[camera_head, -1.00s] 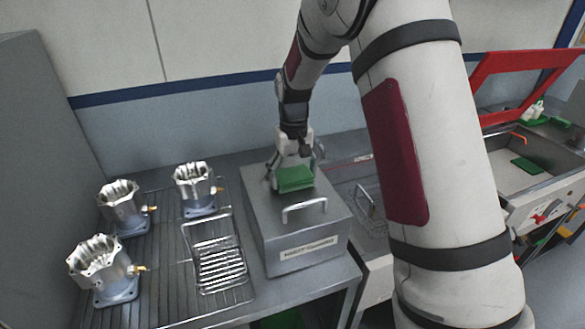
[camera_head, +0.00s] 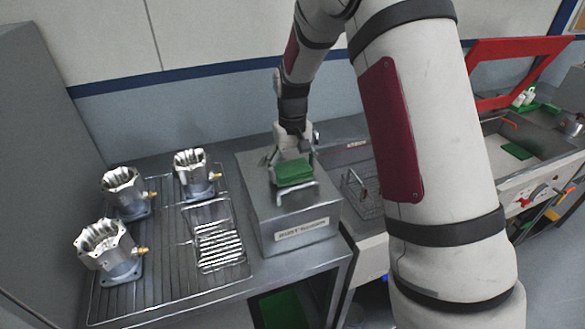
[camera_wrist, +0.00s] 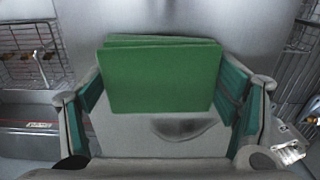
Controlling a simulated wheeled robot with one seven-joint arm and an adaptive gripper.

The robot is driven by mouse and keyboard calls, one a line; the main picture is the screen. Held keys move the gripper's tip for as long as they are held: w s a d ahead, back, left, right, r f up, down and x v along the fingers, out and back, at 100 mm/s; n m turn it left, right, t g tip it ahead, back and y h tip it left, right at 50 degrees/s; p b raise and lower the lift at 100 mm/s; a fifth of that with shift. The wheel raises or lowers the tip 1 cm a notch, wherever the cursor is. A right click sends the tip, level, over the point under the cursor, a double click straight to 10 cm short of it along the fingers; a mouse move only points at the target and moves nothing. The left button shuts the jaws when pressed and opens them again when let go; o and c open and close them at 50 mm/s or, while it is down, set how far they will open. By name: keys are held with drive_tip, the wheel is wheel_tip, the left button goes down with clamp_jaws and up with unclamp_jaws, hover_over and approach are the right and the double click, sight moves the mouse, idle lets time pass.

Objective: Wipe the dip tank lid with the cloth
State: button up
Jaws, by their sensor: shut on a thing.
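The dip tank (camera_head: 292,232) is a grey metal box with a label on its front, and its flat lid (camera_head: 252,167) has a bar handle (camera_head: 296,187) near the front edge. My gripper (camera_head: 293,160) is above the lid, pointing down, and is shut on a folded green cloth (camera_head: 294,174). The cloth is just behind the handle and overlaps it in the head view. In the wrist view the cloth (camera_wrist: 163,78) sits between the two fingers, with the grey lid surface around it. I cannot tell whether the cloth's underside touches the lid.
Three machined housings (camera_head: 125,191) stand on a wire rack (camera_head: 150,292) at the left, beside an empty wire basket (camera_head: 219,235). Another basket (camera_head: 364,193) lies in a basin right of the tank. A sink with a red-framed lid (camera_head: 478,78) is at far right.

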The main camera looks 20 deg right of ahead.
sight(283, 160)
drive_tip(key=shift+w+f+b, duration=0.2)
drive_tip(key=shift+w+b, duration=0.9)
drive_tip(key=shift+w, duration=0.7)
drive_tip(key=shift+w+r+b, duration=0.15)
drive_tip(key=shift+w+b, duration=1.5)
drive_tip(key=shift+w, duration=0.6)
drive_tip(key=shift+w+b, duration=1.55)
drive_tip(key=shift+w, duration=0.35)
drive_tip(key=shift+r+p, duration=0.5)
drive_tip(key=shift+r, duration=2.4)
drive_tip(key=shift+r, duration=0.1)
wheel_tip(283, 160, up, 3)
drive_tip(key=shift+f, duration=0.1)
